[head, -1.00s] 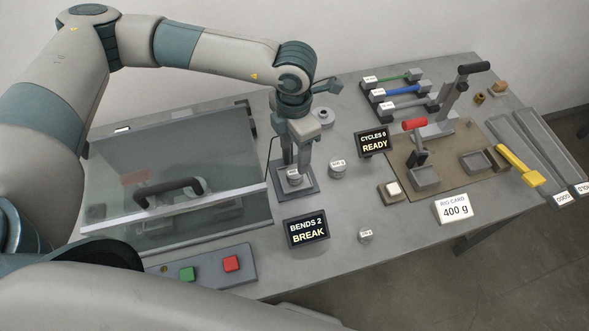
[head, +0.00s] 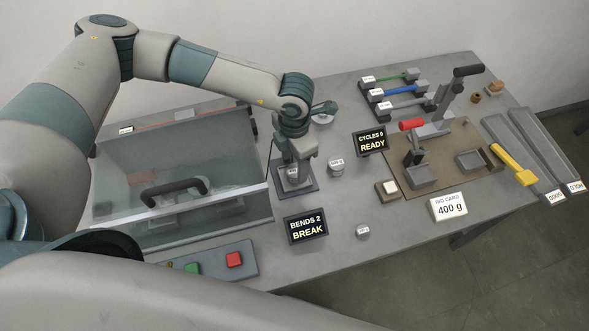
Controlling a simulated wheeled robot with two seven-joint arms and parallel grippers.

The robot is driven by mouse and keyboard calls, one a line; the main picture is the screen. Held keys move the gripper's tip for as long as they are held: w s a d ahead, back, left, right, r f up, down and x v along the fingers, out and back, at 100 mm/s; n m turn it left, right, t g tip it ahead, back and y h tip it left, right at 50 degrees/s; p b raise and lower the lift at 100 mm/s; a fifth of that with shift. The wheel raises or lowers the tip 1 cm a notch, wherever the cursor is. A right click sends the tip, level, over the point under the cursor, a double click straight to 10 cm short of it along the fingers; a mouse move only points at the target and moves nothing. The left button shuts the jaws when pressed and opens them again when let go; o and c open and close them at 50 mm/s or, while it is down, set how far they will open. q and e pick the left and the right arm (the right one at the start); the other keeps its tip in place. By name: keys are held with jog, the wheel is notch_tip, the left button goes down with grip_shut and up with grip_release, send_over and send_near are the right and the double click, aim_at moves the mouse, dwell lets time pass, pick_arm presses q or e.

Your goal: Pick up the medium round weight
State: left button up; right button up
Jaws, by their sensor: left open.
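Three small round silver weights with white labels show; the label figures are too small to read. One weight (head: 292,175) is on a dark square plate (head: 309,187), partly hidden by my left gripper. A second weight (head: 336,168), slightly bigger in the picture, stands just right of the plate. The third and smallest weight (head: 363,233) stands nearer the front edge. My left gripper (head: 292,169) is open and points down at the weight on the plate. I cannot tell whether its fingers touch that weight. My right gripper is not in view.
A glass-lidded box (head: 180,150) with a dark handle stands left of the plate. A "BENDS 2 BREAK" display (head: 306,227) is in front and a "CYCLES READY" display (head: 370,142) behind right. A brown board (head: 440,178) bears a red-handled fixture. Bare table surrounds the smallest weight.

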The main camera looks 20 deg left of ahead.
aim_at(294, 174)
pick_arm(q)
jog(key=shift+f+p, duration=0.35)
jog(key=shift+f, duration=1)
